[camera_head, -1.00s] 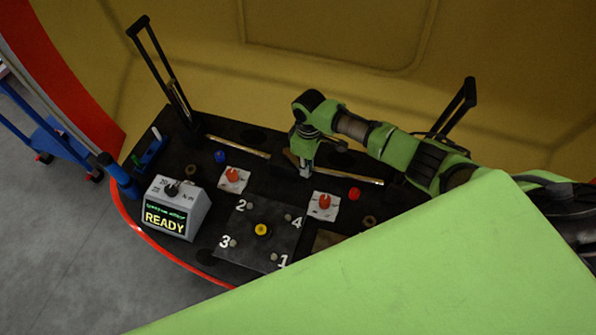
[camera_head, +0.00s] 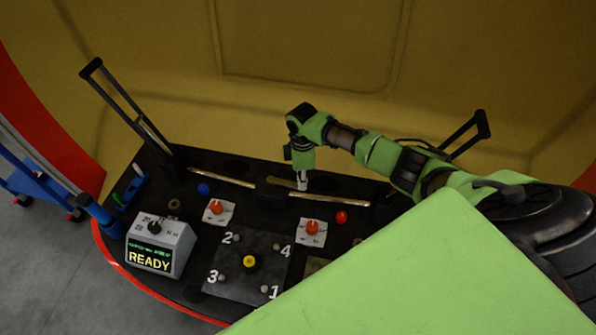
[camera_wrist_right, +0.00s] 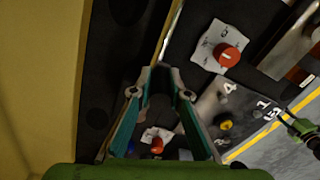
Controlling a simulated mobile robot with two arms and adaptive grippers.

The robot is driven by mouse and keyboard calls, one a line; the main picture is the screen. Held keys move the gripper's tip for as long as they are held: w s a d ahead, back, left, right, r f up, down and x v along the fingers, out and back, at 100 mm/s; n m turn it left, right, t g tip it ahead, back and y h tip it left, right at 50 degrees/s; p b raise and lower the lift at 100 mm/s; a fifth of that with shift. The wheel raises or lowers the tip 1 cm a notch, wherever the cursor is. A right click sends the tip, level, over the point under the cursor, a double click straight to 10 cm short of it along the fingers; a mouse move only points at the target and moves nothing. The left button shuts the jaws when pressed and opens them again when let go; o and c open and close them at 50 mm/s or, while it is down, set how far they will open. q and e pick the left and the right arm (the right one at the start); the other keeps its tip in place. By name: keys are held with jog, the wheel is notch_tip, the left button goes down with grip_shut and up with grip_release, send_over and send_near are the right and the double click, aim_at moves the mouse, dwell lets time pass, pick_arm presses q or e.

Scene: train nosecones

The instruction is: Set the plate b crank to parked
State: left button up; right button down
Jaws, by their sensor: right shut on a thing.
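Two white cards with red crank knobs stand on the black table: the left knob (camera_head: 215,207) and the right knob (camera_head: 312,227). I cannot read which is plate b. In the right wrist view one red knob (camera_wrist_right: 229,57) is at upper right and another (camera_wrist_right: 157,146) shows low between the fingers. My right gripper (camera_head: 302,184) points down behind the cards, beside the gold rails and apart from both knobs. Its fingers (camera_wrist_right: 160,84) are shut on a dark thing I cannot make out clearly.
A grey box (camera_head: 162,246) with a READY screen stands at the left front. A numbered dark plate (camera_head: 238,286) with a yellow knob (camera_head: 249,261) is in the middle. Black lever handles (camera_head: 125,103) rise at the back, before a yellow wall (camera_head: 310,110).

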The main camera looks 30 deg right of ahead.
jog(key=shift+w+d+r, duration=0.1)
jog(key=shift+w, duration=0.1)
jog(key=c, duration=1.9)
grip_release()
notch_tip(320, 180, up, 12)
jog(key=shift+f, duration=0.1)
